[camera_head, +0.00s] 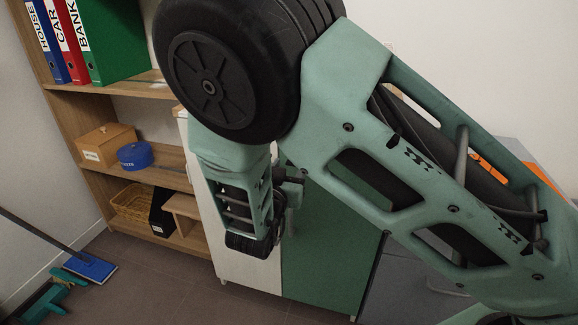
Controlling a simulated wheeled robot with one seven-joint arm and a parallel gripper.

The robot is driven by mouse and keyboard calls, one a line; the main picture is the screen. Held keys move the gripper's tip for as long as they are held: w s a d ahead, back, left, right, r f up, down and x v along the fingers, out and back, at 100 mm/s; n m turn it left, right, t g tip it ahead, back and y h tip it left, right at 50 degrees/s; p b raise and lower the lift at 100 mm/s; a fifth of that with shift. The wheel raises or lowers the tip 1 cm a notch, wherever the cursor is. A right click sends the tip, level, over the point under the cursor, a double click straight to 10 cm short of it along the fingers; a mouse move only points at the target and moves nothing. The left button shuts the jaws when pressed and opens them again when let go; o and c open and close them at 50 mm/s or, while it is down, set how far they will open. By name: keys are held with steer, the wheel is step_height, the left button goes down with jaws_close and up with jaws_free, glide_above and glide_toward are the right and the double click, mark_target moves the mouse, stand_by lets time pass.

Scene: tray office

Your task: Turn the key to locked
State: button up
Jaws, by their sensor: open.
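A low cabinet stands behind my arm, with a white door (246,264) on the left and a green door (332,245) on the right. No key or keyhole can be made out; my arm covers much of the cabinet's upper part. My gripper (289,189) shows only as a small dark shape beside my wrist, in front of the green door. It is open, but its fingers are mostly hidden and I cannot tell whether they touch anything.
A wooden shelf (165,180) at the left holds binders (62,40), a wooden box (104,146), a blue round container (135,155) and a basket (133,202). A blue mop (90,267) and green tool (45,298) lie on the floor. Floor before the cabinet looks clear.

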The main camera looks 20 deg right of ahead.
steer(key=shift+x, duration=1.05)
steer(key=c, duration=1)
